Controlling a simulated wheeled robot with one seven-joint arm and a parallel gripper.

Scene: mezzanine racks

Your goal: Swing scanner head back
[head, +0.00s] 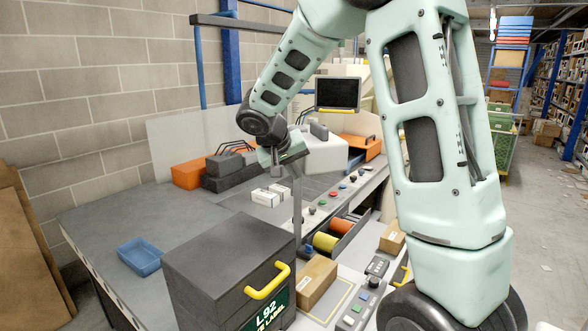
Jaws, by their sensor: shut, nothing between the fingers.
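My gripper (275,167) hangs from my mint-green arm over the middle of the bench, near the upper end of a thin grey upright post (297,205). It is small here; its fingers look shut with nothing held. My wrist hides what lies behind it. I cannot make out a scanner head for certain; one may be at the top of the post, where my wrist and gripper overlap it. I cannot tell whether my gripper touches the post.
A dark label box (215,255) with a yellow handle (267,281) stands at the front. A blue tray (140,257), small white boxes (266,197), orange bin (187,174), cardboard box (317,281), spools (325,242) and screen (338,93) stand around. The bench's left part is mostly bare.

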